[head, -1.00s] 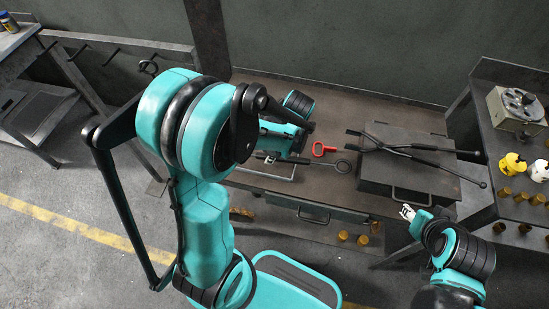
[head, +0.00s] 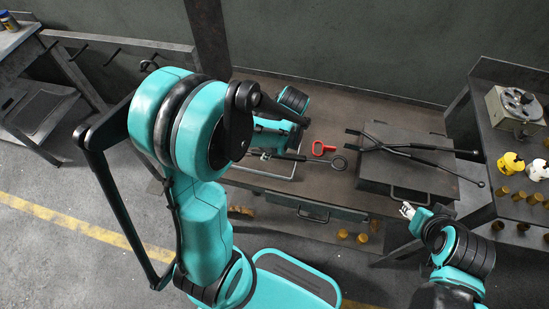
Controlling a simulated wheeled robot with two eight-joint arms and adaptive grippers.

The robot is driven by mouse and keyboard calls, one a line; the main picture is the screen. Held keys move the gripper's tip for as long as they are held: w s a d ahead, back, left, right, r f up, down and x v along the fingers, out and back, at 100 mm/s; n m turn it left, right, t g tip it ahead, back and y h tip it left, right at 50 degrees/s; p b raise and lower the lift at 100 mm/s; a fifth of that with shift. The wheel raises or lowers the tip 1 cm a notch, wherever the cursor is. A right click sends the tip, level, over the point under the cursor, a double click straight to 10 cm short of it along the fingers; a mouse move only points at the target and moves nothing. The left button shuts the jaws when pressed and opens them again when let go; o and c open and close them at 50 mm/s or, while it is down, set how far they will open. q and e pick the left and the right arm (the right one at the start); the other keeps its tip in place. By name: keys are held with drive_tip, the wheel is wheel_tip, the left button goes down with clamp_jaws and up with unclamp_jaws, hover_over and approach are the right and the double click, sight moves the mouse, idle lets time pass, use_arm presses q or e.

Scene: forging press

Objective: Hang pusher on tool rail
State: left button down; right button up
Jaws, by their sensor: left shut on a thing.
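A black rod with a ring at its right end (head: 338,163), which I take to be the pusher, extends from my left gripper (head: 266,155) above the brown workbench. The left gripper is shut on this rod near its left part; my own arm hides much of the grip. The tool rail (head: 115,42) runs along the back left, with several dark hooks hanging from it. My arm lies between it and the bench in the picture. My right gripper (head: 407,210) is beside the front of the dark block, away from the rod; its finger gap is too small to read.
A red ring-handled tool (head: 323,148) lies on the workbench (head: 350,105) just behind the rod. Black tongs (head: 400,148) lie across a dark block (head: 400,178). A right-hand table holds a dial device (head: 517,105), yellow and white items, and brass cylinders. Grey floor is open at left.

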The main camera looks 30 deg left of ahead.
use_arm(q)
drive_tip(key=shift+s+a, duration=0.25)
drive_tip(key=shift+a, duration=0.5)
drive_tip(key=shift+s+a, duration=0.25)
drive_tip(key=shift+a, duration=0.5)
drive_tip(key=shift+s+a, duration=0.25)
drive_tip(key=shift+a, duration=0.5)
drive_tip(key=shift+r+p, duration=3.55)
drive_tip(key=shift+r, duration=1)
